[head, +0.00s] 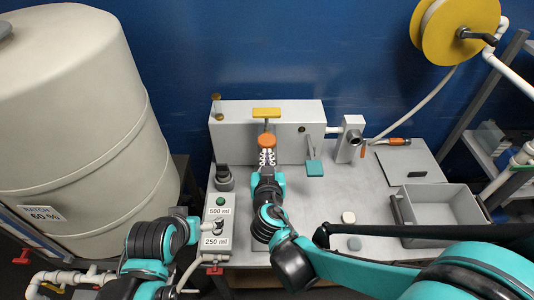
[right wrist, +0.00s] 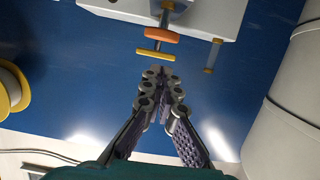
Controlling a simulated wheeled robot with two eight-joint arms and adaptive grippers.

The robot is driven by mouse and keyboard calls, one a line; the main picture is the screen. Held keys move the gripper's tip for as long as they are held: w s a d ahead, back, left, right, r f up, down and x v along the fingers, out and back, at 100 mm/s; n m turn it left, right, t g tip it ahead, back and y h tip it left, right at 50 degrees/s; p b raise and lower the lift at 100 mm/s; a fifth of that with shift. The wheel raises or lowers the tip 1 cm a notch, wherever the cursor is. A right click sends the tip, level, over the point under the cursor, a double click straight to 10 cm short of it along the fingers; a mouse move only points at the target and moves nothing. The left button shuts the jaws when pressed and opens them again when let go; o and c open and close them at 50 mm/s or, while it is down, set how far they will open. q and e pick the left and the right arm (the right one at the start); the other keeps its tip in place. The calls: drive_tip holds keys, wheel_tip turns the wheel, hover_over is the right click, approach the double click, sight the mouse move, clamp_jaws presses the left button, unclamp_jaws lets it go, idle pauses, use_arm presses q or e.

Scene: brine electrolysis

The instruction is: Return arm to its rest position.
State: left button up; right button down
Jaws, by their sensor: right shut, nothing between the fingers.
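My right arm (head: 370,272) reaches in from the lower right across the bench. Its gripper (head: 267,157) is shut and empty, just in front of the orange knob (head: 266,141) on the pale box. In the right wrist view the closed fingers (right wrist: 162,80) point toward the yellow bar (right wrist: 155,55) and the orange disc (right wrist: 151,35), with a small gap visible between them in the picture. My left arm (head: 150,240) is folded at the lower left beside the button panel. Its fingers are not clear.
The pale box (head: 310,115) stands at the back of the grey bench (head: 345,195). A grey bin (head: 440,205) is at the right and a large tank (head: 70,110) at the left. The panel (head: 217,225) carries volume labels. A yellow reel (head: 452,28) hangs at upper right.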

idle(0.3)
drive_tip(key=s+d+f+m+g+h+b, duration=0.15)
drive_tip(key=s+d, duration=0.25)
drive_tip(key=d, duration=0.4)
drive_tip(key=s+d+f+n+g+h, duration=0.1)
drive_tip(key=s+d+f+g, duration=0.15)
drive_tip(key=d, duration=0.45)
drive_tip(key=s+d+f+g+y, duration=0.1)
drive_tip(key=s+g, duration=0.3)
drive_tip(key=s, duration=0.7)
drive_tip(key=shift+s+d+f+y, duration=0.35)
drive_tip(key=shift+d+f+y, duration=0.1)
drive_tip(key=shift+y, duration=0.3)
